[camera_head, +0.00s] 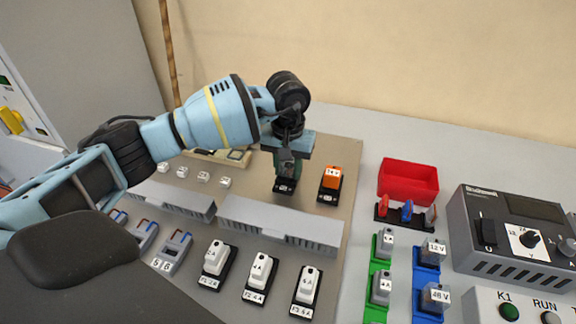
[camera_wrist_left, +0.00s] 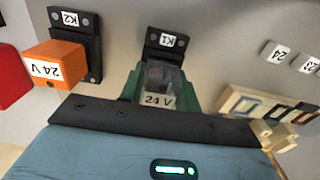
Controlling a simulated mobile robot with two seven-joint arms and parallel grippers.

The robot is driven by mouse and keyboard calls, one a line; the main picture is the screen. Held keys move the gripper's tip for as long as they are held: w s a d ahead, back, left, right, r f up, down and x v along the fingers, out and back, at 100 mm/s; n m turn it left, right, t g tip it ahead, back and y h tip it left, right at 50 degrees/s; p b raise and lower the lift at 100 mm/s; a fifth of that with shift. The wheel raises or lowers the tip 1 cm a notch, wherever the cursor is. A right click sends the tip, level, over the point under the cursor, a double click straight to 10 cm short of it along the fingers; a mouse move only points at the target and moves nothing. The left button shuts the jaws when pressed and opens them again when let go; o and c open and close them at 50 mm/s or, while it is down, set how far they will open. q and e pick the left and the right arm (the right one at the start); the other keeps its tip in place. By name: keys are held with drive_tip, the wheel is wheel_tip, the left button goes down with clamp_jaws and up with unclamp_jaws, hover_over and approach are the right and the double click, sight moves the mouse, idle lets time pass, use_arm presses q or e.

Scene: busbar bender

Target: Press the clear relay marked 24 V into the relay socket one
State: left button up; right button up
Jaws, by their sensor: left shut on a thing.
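My left gripper (camera_head: 287,168) points down over the panel, with its green fingers (camera_wrist_left: 160,92) shut on the clear relay marked 24 V (camera_wrist_left: 160,99). The relay is between the fingers, directly over or in the black socket labelled K1 (camera_wrist_left: 166,41). In the head view this socket (camera_head: 284,187) shows just below the fingertips. The fingers hide the relay's lower end, so I cannot tell whether it is seated. My right gripper is not in view.
An orange 24 V relay (camera_head: 331,178) sits in socket K2 (camera_wrist_left: 91,35), close beside the gripper. Grey ducts (camera_head: 270,222) and white fuse blocks (camera_head: 262,270) lie in front. A red bin (camera_head: 408,180) and relays on green and blue racks stand to the right.

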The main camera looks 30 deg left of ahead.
use_arm(q)
drive_tip(key=o, duration=1.1)
drive_tip(key=shift+f, duration=0.2)
drive_tip(key=shift+s, duration=0.1)
drive_tip(key=shift+a+f, duration=0.1)
drive_tip(key=shift+f, duration=0.05)
drive_tip(key=shift+r, duration=0.3)
drive_tip(key=r, duration=0.8)
drive_tip(key=shift+d, duration=0.3)
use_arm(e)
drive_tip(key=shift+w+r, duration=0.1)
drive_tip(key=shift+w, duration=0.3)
use_arm(q)
drive_tip(key=shift+c, duration=0.3)
